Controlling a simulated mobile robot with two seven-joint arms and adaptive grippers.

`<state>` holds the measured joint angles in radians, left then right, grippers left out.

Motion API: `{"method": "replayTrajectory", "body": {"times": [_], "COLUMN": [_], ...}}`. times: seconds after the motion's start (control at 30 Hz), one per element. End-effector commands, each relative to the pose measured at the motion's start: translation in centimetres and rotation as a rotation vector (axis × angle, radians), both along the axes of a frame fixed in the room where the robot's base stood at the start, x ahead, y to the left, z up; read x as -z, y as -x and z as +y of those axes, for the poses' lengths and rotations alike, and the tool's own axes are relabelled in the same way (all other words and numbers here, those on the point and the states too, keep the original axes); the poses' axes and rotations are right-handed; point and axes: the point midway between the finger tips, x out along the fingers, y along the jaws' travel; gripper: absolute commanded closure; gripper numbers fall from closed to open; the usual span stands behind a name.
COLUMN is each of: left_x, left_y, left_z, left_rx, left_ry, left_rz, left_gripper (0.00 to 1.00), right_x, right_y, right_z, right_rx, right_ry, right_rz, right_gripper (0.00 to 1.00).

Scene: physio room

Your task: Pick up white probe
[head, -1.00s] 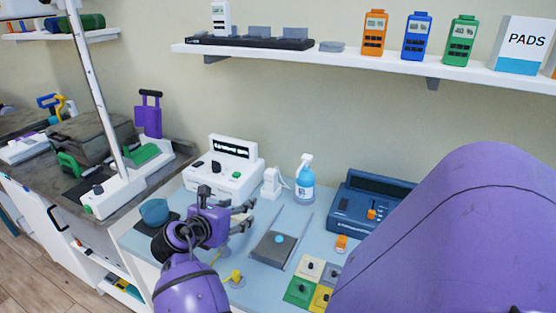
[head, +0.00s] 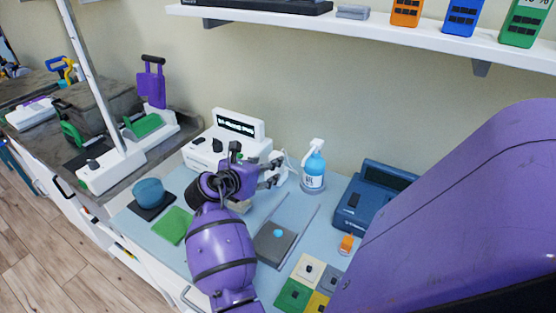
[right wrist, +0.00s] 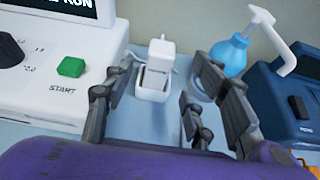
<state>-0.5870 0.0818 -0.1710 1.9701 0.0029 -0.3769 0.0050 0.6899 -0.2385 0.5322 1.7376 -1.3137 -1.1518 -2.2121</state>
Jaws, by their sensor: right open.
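The white probe (right wrist: 160,54) stands upright in a small white holder in the right wrist view, between the white console and the blue spray bottle. In the head view it is mostly hidden behind my fingers. My right gripper (head: 274,171) is open and empty. In the right wrist view, the gripper (right wrist: 160,85) has its fingers spread to either side of the probe's line, with the probe beyond the fingertips; I see no contact. My left gripper is not in view.
The white console (head: 240,128) stands left of the probe, close to my fingers. The blue spray bottle (head: 313,168) is close on the right, with a dark blue device (head: 372,202) beyond it. A grey pad (head: 273,243) lies in front. A shelf (head: 370,26) hangs above.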

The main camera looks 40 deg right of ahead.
Motion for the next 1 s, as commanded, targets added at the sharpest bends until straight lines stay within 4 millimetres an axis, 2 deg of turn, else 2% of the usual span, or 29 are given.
{"method": "replayTrajectory", "body": {"times": [0.4,0.7,1.0], "left_x": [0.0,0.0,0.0], "left_y": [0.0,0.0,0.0], "left_z": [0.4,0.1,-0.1], "left_rx": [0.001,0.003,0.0], "left_ry": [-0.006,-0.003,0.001], "left_rz": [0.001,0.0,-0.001], "left_gripper": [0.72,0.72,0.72], "right_x": [2.1,2.3,2.3], "right_y": [-1.5,-1.6,-1.6], "right_z": [-4.9,-5.4,-5.3], "right_rx": [0.0,-0.001,0.0], "right_ry": [-0.001,-0.001,-0.001], "right_rz": [0.0,-0.001,0.0], "right_gripper": [0.48,0.48,0.88]}}
